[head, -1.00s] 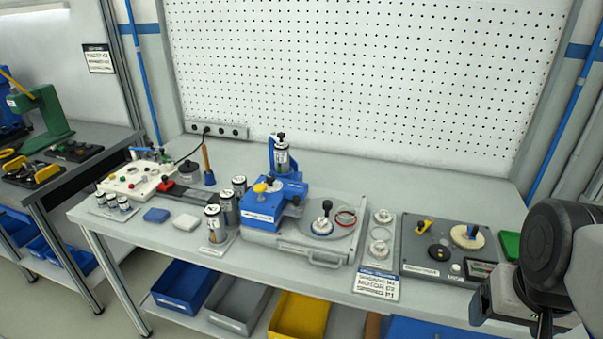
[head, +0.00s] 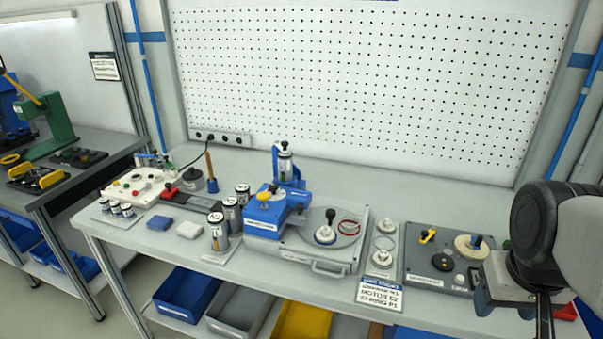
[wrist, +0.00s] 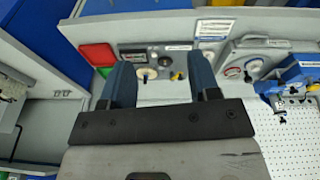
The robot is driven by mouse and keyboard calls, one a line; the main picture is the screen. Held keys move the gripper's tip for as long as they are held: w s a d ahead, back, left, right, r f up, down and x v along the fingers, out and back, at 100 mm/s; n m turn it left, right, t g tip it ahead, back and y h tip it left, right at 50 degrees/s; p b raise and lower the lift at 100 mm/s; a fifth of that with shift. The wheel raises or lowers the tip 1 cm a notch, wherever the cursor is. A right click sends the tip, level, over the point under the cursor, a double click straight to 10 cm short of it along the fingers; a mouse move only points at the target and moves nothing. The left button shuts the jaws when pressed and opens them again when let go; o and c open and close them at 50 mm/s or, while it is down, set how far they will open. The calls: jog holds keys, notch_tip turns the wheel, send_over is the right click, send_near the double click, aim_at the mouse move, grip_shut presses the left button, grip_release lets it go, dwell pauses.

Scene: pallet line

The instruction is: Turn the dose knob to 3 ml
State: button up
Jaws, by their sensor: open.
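A blue device (head: 263,222) with a yellow-topped knob (head: 266,193) stands at mid bench. I cannot read which one is the dose knob, or any ml marks. My gripper (head: 545,318) is at the right, in front of the panel's right end. In the wrist view my gripper (wrist: 160,62) is open and empty, its fingers apart, with the cream dial (wrist: 147,74) and yellow lever (wrist: 178,75) beyond, not touched.
A grey plate with a white-based black knob (head: 325,235) and a red ring lies left of the panel. A red tray (wrist: 97,55) lies beside the panel.

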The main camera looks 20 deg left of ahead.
jog(key=w+a+r+n, duration=0.2)
jog(key=w+a+n, duration=0.15)
jog(key=w, duration=0.25)
jog(key=w+a+r+n, duration=0.2)
jog(key=w+a+n, duration=0.15)
jog(key=w, duration=0.35)
jog(key=n+h, duration=0.3)
jog(key=n, duration=1.6)
send_near(274, 185)
jog(key=f, duration=0.1)
jog(key=shift+s+f+t, duration=0.1)
jog(key=shift+s+t, duration=0.05)
jog(key=shift+t, duration=0.15)
jog(key=shift+d, duration=0.1)
jog(key=shift+x, duration=3.9)
